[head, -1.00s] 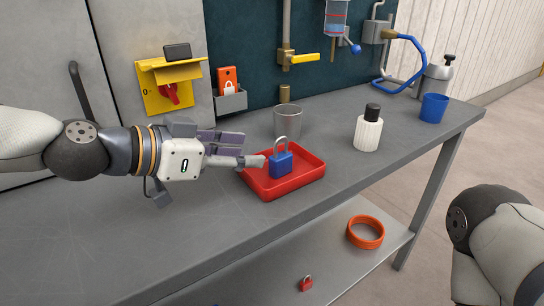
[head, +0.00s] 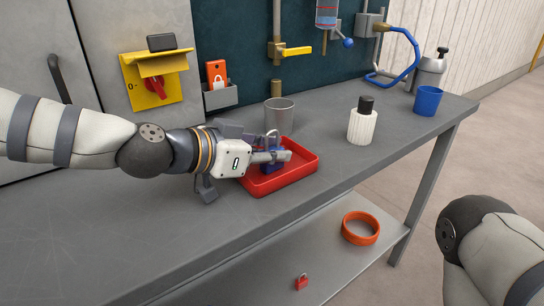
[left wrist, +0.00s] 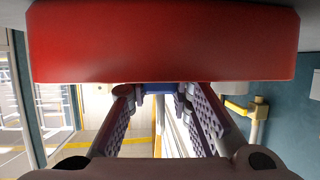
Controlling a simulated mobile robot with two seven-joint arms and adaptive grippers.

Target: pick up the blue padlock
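The blue padlock (head: 273,168) stands in the red tray (head: 290,183) on the grey bench. In the head view my left gripper (head: 276,156) reaches in from the left with its fingers around the padlock, and one finger hides much of the body. In the left wrist view the padlock (left wrist: 158,88) shows as a small blue patch between the spread, purple-padded fingers of the left gripper (left wrist: 160,95). The fingers look open; contact is not clear. The tray (left wrist: 165,45) fills the top of that view. My right gripper is out of view; only part of that arm shows.
A grey cup (head: 280,113) stands just behind the tray. A white bottle (head: 362,126) and a blue cup (head: 428,101) stand farther right. A red padlock (head: 301,282) and an orange ring (head: 361,228) lie on the lower shelf. The bench front is clear.

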